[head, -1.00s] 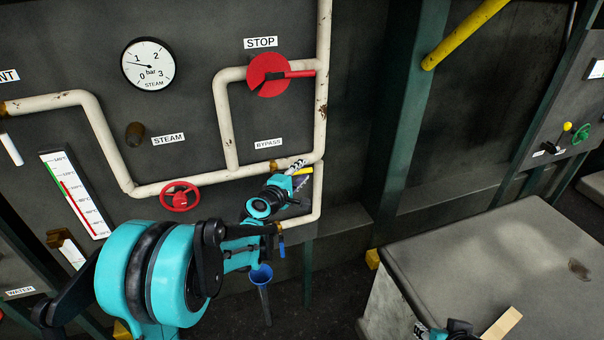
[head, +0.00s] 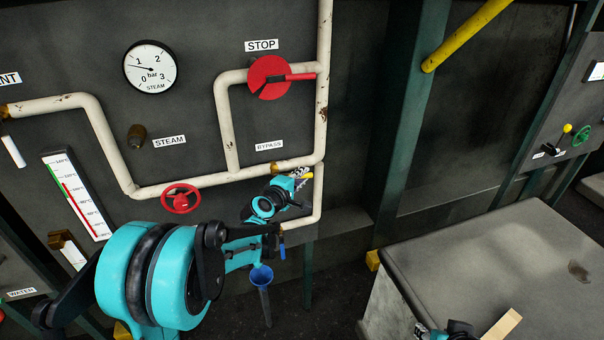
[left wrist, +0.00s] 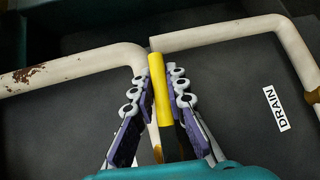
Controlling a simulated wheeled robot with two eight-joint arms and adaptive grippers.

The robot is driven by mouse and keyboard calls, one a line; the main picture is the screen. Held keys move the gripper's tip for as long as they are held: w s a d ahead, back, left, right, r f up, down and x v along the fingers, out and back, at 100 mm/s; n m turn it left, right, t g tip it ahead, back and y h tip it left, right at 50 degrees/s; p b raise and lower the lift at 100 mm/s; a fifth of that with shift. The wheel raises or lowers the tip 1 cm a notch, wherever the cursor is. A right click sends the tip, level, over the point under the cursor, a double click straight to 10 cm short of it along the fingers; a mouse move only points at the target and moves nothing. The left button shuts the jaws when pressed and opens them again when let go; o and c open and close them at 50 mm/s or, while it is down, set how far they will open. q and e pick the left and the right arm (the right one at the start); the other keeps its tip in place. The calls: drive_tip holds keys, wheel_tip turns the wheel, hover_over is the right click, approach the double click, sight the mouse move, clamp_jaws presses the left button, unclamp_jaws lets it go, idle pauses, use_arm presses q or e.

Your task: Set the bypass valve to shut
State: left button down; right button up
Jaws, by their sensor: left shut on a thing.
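The bypass valve's yellow handle (head: 307,173) shows at the pipe below the BYPASS label (head: 269,145). Only its yellow tip is clear in the head view; the valve body is mostly hidden by my left gripper (head: 299,178). In the left wrist view the yellow handle (left wrist: 157,80), with a dark lower part, lies between the purple-padded fingers. My left gripper is shut on it, close to the pipes. My right gripper (head: 445,330) shows only in part at the bottom edge, by the grey block; its jaws cannot be made out.
Cream pipes (head: 228,125) run across the dark panel around the valve. A red handwheel (head: 181,199) is left of my gripper, and a red STOP disc (head: 268,76) with a lever is above. A grey block (head: 500,255) stands at right.

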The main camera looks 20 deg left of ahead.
use_arm(q)
drive_tip(key=s+a+f+m+g+y+p, duration=0.2)
drive_tip(key=s+a+f+m+g+y, duration=0.2)
drive_tip(key=g+y, duration=0.5)
drive_tip(key=shift+s+a+f+m+y, duration=0.2)
drive_tip(key=shift+a+f+m+y, duration=0.1)
drive_tip(key=shift+a+f+m, duration=1.1)
drive_tip(key=shift+d+f+m, duration=0.1)
drive_tip(key=shift+d+m, duration=0.15)
drive_tip(key=shift+m, duration=0.05)
drive_tip(key=c, duration=1.5)
unclamp_jaws()
drive_tip(key=v, duration=1.2)
